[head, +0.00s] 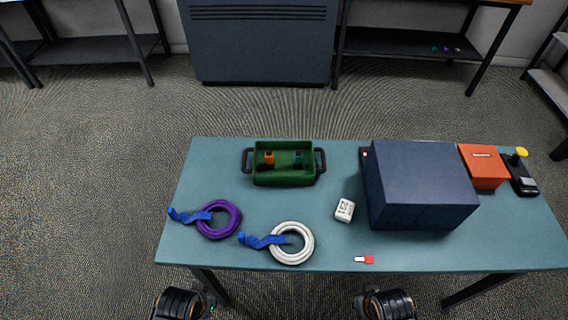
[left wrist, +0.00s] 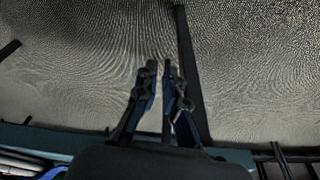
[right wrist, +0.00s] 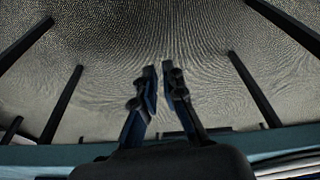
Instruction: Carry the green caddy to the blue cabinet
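The green caddy (head: 285,178) stands upright near the back edge of the table, left of centre, with a dark handle at each end. An orange piece (head: 269,158) and a teal piece (head: 298,158) are in it. A dark blue cabinet (head: 262,45) with vent slots stands on the floor beyond the table. My left gripper (left wrist: 161,66) and right gripper (right wrist: 158,70) show in their wrist views with gaps between the fingertips and nothing held. In the head view both arms show at the bottom edge, in front of the table and well away from the caddy.
On the teal table (head: 200,170) are a purple cable coil (head: 236,217), a white coil (head: 305,254), a white block (head: 344,210), a large dark blue box (head: 420,190), an orange-red box (head: 483,167) and a red-and-white piece (head: 367,260). Open floor separates table and cabinet.

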